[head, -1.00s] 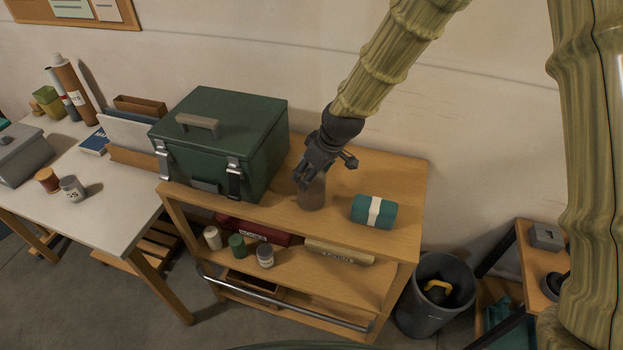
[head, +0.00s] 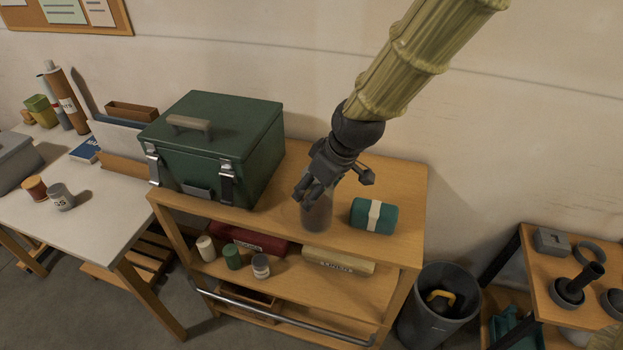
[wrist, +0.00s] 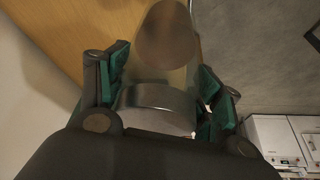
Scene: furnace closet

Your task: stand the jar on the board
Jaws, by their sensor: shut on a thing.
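The jar (head: 317,213) is see-through with brown contents and has a grey lid (wrist: 158,98), seen in the wrist view. My gripper (head: 308,192) is shut on the jar near its lid, with green-padded fingers on both sides in the wrist view (wrist: 157,88). The jar looks about upright over the top of the wooden cart (head: 400,180), between the green toolbox and the teal roll. I cannot tell whether its base touches the cart top. I cannot make out a separate board for standing things on; only a pinboard (head: 60,15) shows on the wall.
The green toolbox (head: 215,140) stands left of the jar and the teal roll (head: 374,215) lies close on its right. The cart's lower shelf holds small cans and boxes. A grey bin (head: 435,305), a right-hand shelf unit (head: 540,275) and a white table (head: 95,215) stand nearby.

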